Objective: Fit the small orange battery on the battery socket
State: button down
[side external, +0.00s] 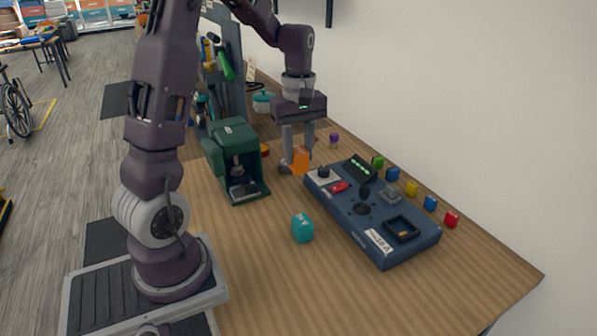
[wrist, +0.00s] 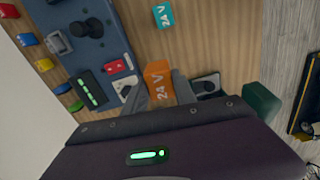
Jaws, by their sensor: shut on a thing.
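The small orange battery (side external: 300,160) is between the fingers of my gripper (side external: 296,163), which is shut on it above the wooden table. The blue panel (side external: 345,214) lies to the right of the gripper in the side view. A dark-rimmed square recess (side external: 402,229), which looks like the battery socket, is at its near end beside a white label. The recess appears empty. It is not in the wrist view.
A teal battery (side external: 302,228) marked "24 V" stands left of the panel. A green machine (side external: 236,158) stands left of my gripper. Several coloured blocks line the wall side of the panel, including a red one (side external: 451,219). A knob and a lever rise from the panel.

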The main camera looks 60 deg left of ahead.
aim_at(301, 149)
jog(key=r, duration=0.5)
jog(key=shift+w+d, duration=0.1)
jog(key=shift+w, duration=0.1)
jog(key=w+d+n, duration=0.1)
jog(key=w+d, duration=0.6)
jog(key=d, duration=0.3)
jog(key=w+d, duration=0.7)
jog(key=d, duration=0.4)
jog(key=shift+s+a+f, duration=0.1)
jog(key=shift+f, duration=5.35)
jog(key=shift+f, duration=1)
jog(key=c, duration=0.9)
grip_release()
